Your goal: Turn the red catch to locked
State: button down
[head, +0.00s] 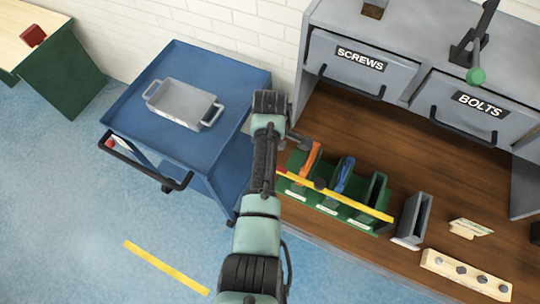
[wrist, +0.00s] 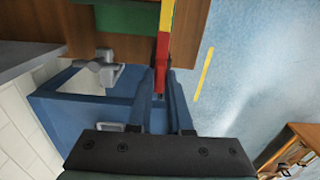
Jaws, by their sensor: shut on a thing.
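The red catch (wrist: 162,48) shows in the wrist view at the end of the yellow bar (wrist: 167,14), between the two fingers of my gripper (wrist: 161,74). The fingers are shut on it. In the head view the yellow bar (head: 340,196) runs across the front of a green rack (head: 330,206). I cannot read any locked or unlocked mark.
An orange tool (head: 311,159) and a blue tool (head: 345,174) stand in the rack. A blue trolley (head: 240,85) with a metal tray (head: 180,103) is left of my arm. A grey holder (head: 413,220) and a pale wooden block (head: 466,275) sit right on the bench.

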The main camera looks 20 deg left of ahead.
jog(key=c, duration=0.8)
grip_release()
jog(key=shift+c, duration=0.2)
notch_tip(320, 180, up, 13)
